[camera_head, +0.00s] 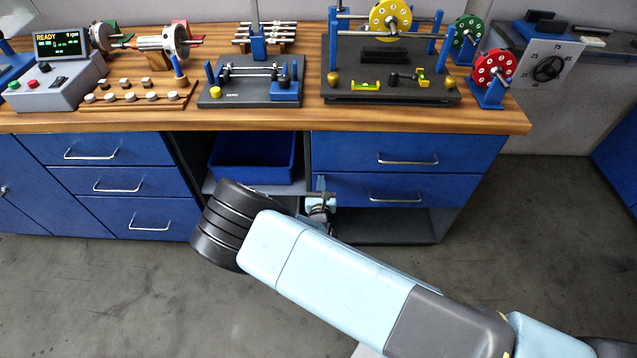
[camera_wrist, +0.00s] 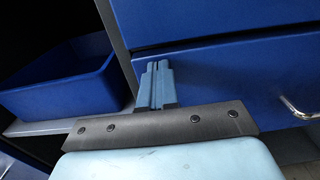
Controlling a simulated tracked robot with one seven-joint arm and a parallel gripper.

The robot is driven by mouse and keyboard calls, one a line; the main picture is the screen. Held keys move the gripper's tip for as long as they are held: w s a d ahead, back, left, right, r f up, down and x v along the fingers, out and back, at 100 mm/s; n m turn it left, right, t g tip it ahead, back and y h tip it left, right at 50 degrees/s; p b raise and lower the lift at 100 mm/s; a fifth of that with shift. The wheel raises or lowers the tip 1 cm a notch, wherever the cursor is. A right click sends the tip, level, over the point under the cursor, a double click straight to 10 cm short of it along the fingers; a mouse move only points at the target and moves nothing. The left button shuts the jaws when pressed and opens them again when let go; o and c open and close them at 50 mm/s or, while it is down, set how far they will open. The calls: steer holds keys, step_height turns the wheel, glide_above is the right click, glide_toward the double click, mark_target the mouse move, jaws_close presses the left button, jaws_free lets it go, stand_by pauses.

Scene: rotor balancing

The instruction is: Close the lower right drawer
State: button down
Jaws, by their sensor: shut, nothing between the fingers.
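The lower right drawer (camera_head: 430,189) is blue with a silver handle (camera_head: 395,198), under the upper right drawer (camera_head: 460,150). Its front looks about level with the upper one; I cannot tell whether a small gap remains. In the wrist view the lower drawer front (camera_wrist: 235,85) fills the right side, with its handle (camera_wrist: 300,108) at the right edge. My gripper (camera_head: 320,183) is at the left end of this drawer front. Its shut, empty fingers (camera_wrist: 157,65) overlap the front's upper left corner in the wrist view. Whether they touch it is unclear.
A blue bin (camera_head: 250,172) sits on a shelf left of the drawers. An open compartment (camera_head: 385,228) lies below the lower drawer. The wooden benchtop (camera_head: 400,119) above carries rotor equipment. Left drawers (camera_head: 125,182) look shut. Grey floor is in front.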

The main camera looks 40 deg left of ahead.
steer(key=shift+w+a+r, duration=0.2)
steer(key=shift+a+r, duration=0.05)
steer(key=shift+a, duration=0.05)
steer(key=v, duration=1.4)
steer(key=shift+s+d+f, duration=0.2)
steer(key=shift+d+f, duration=0.1)
steer(key=shift+d, duration=0.1)
